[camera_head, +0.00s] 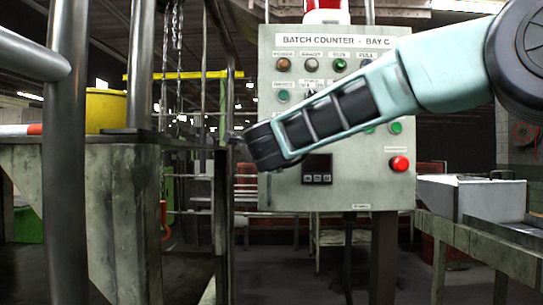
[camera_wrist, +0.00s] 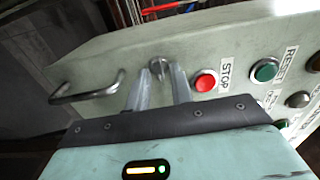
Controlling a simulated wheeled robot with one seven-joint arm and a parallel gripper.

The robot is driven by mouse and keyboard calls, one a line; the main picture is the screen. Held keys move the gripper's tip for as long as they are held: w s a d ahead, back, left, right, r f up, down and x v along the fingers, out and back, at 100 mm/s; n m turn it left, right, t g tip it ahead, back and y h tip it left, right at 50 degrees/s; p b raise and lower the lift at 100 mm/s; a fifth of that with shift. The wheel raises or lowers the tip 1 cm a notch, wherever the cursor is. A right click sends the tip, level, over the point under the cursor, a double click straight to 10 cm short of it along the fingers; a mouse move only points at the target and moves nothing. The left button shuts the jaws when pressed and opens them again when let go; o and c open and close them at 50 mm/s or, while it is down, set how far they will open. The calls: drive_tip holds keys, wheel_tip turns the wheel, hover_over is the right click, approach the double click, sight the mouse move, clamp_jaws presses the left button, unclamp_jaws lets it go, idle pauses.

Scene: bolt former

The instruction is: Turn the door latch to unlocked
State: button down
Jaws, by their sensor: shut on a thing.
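The door latch (camera_wrist: 157,64) is a small round metal piece on the pale grey-green panel in the wrist view. My gripper (camera_wrist: 161,73) has its two metal fingers at the latch, one on each side, and is shut on it. The fingertips partly cover the latch, and its turn angle is hard to read. In the head view my arm reaches left across the front of the control cabinet (camera_head: 345,190). Its dark end is near the cabinet's left edge; the latch does not show there.
A bent metal handle (camera_wrist: 88,92) sticks out of the panel left of the latch. A red STOP button (camera_wrist: 205,81) sits close to the right finger, with a green RESET button (camera_wrist: 265,70) beyond. A metal post (camera_head: 66,150) stands at left in the head view.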

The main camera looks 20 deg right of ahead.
idle(0.3)
drive_tip(key=c, duration=1.2)
unclamp_jaws()
drive_tip(key=shift+c, duration=0.2)
drive_tip(key=b+v, duration=0.2)
drive_tip(key=v, duration=1.5)
drive_tip(key=shift+s, duration=0.2)
